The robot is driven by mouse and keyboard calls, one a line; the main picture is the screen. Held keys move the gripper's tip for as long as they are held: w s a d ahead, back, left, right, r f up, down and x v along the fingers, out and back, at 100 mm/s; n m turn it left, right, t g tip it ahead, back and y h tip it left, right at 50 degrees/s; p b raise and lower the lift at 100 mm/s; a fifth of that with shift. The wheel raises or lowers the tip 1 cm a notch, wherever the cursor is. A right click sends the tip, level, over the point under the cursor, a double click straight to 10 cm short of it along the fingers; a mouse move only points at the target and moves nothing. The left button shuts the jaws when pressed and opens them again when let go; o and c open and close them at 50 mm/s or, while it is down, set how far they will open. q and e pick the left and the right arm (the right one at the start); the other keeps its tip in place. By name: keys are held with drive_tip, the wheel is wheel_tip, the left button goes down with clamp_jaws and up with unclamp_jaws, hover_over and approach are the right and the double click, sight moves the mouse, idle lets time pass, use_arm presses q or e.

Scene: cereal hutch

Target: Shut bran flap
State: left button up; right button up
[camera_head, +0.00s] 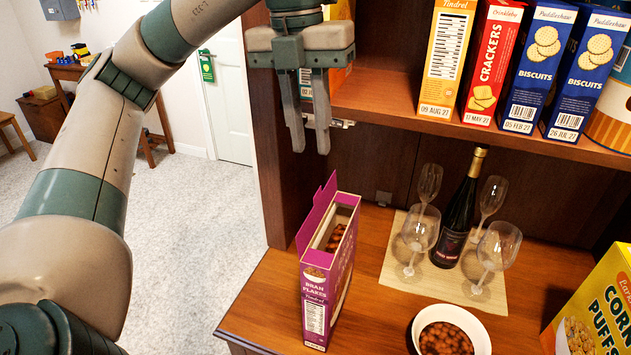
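The purple bran flakes box (316,292) stands upright on the wooden hutch counter, left of the middle. Its top is open and some brown contents show inside. The purple flap (317,212) rises from the left long edge of the opening, standing up and leaning slightly outward. My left gripper (307,150) hangs above the box with its fingers pointing down. The fingers are apart with nothing between them, and they do not appear to touch the flap. My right gripper is not in view.
A white bowl (450,331) of brown cereal sits right of the box. A wine bottle (457,215) and several glasses stand on a mat (398,262) behind. A yellow corn puffs box (596,310) stands at right. The shelf (400,104) above holds several boxes.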

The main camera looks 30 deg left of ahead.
sight(317, 192)
use_arm(q)
drive_tip(key=shift+w+d+f+b, duration=0.15)
drive_tip(key=shift+d+f, duration=0.1)
drive_tip(key=shift+f, duration=1.85)
drive_tip(key=shift+s+d+f+b, duration=0.1)
drive_tip(key=shift+d+f+b, duration=0.1)
drive_tip(key=shift+f, duration=1.9)
drive_tip(key=shift+c, duration=0.3)
clamp_jaws()
